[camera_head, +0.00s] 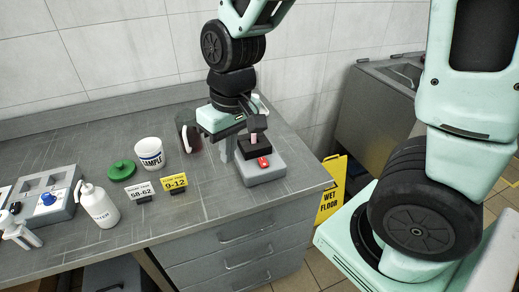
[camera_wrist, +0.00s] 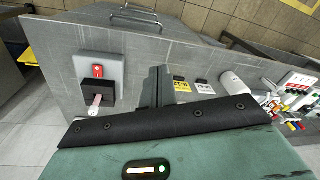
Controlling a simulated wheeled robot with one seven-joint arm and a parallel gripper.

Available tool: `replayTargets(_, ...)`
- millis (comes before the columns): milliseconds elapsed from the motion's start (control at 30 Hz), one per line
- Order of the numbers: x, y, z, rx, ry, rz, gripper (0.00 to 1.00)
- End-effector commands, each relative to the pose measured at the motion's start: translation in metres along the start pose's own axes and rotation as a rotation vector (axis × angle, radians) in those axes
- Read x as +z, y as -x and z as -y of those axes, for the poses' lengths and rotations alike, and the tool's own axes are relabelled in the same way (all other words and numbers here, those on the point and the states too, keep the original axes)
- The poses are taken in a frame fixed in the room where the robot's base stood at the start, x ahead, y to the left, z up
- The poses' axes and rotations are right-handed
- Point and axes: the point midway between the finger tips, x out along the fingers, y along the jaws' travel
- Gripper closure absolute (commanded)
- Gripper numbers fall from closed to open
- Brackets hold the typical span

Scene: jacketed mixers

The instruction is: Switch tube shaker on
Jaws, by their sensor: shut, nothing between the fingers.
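The tube shaker is a small grey box (camera_head: 262,175) near the bench's right front edge. It has a black block (camera_head: 254,149) with a pale pinkish tube (camera_head: 253,138) in it, and a red rocker switch (camera_head: 263,162) on the front part. In the wrist view the red switch (camera_wrist: 97,71) and black block (camera_wrist: 98,92) show left of my fingers. My gripper (camera_head: 228,154) points down just left of the shaker, its fingers shut and empty; the fingertips (camera_wrist: 159,70) also show in the wrist view. I cannot tell whether they touch the box. The switch is uncovered.
A dark jug (camera_head: 186,130) stands behind left of my gripper. A white labelled cup (camera_head: 150,153), green lid (camera_head: 121,170), two tag signs (camera_head: 173,184), a white bottle (camera_head: 98,205) and a device with a blue knob (camera_head: 48,205) stand further left. A yellow wet-floor sign (camera_head: 331,187) stands beyond the bench's right end.

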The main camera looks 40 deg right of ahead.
Motion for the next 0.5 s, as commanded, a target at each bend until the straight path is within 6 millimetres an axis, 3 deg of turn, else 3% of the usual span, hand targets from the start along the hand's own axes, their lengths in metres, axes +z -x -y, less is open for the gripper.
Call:
replayTargets(33, -0.016, -0.005, -0.03, 0.016, -0.091, -0.011, 1.0)
replayTargets(100, -0.032, -0.009, -0.068, 0.042, -0.194, -0.03, 1.0)
replayTargets(233, -0.046, -0.014, -0.128, 0.093, -0.337, -0.06, 1.0)
replayTargets(367, -0.051, -0.016, -0.163, 0.128, -0.412, -0.077, 1.0)
replayTargets(500, -0.051, -0.016, -0.175, 0.14, -0.435, -0.083, 1.0)
